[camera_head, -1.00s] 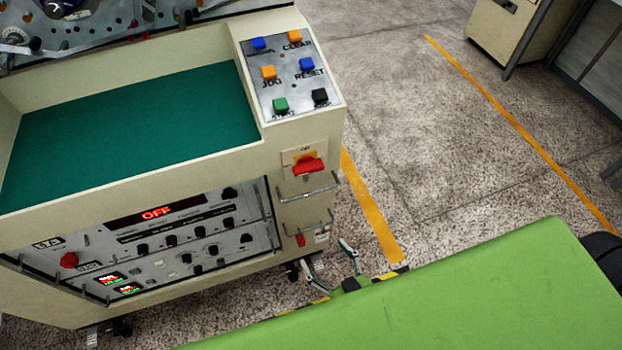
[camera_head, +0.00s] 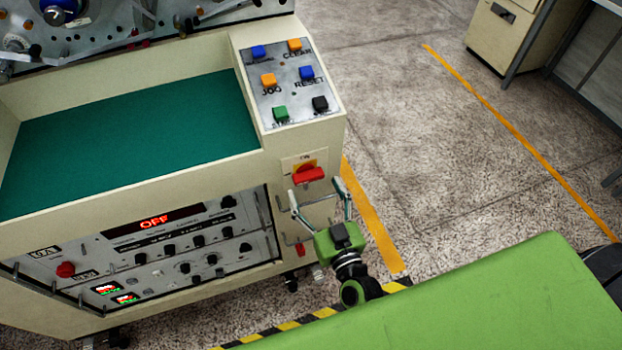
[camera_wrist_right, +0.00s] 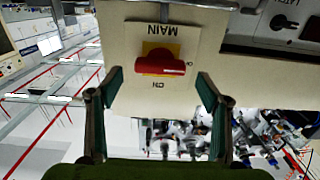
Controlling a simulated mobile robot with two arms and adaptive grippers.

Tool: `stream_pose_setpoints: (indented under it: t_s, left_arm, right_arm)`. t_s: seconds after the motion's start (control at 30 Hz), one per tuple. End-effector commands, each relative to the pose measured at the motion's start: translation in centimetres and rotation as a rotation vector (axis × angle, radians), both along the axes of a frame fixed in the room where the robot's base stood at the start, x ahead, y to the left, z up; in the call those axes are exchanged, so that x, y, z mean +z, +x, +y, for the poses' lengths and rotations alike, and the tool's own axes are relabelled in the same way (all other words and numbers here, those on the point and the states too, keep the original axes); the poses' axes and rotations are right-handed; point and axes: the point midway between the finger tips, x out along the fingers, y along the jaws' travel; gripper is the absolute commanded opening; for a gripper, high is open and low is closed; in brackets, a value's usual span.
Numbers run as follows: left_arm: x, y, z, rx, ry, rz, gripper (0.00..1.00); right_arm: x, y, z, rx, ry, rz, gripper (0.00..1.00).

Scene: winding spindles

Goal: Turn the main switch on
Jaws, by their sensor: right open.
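The main switch (camera_head: 308,175) is a red handle on a yellow plate, on the front right of the cream machine. It also shows in the right wrist view (camera_wrist_right: 160,66), upside down, with the labels MAIN and ON beside it. My right gripper (camera_head: 318,187) is open just in front of and below the switch. In the wrist view its two fingers (camera_wrist_right: 157,82) stand apart on either side of the handle's line, and I see no contact. The machine's display (camera_head: 154,222) reads OFF. My left gripper is not in view.
A large green surface (camera_head: 450,310) fills the lower right. The floor to the right is open.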

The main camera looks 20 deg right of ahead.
Motion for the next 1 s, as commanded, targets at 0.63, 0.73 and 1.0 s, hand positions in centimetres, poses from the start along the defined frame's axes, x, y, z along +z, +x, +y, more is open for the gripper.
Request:
stream_pose_setpoints:
  t_s: [0.63,0.73,1.0]
  left_arm:
    - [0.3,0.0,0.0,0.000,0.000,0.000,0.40]
    - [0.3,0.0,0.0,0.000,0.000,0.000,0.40]
    - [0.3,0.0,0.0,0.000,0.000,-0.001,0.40]
  right_arm:
    - [0.0,3.5,0.1,0.000,0.001,0.001,0.66]
    - [0.0,3.5,0.1,0.000,0.001,0.001,0.40]
    - [0.0,3.5,0.1,0.000,0.007,0.001,0.33]
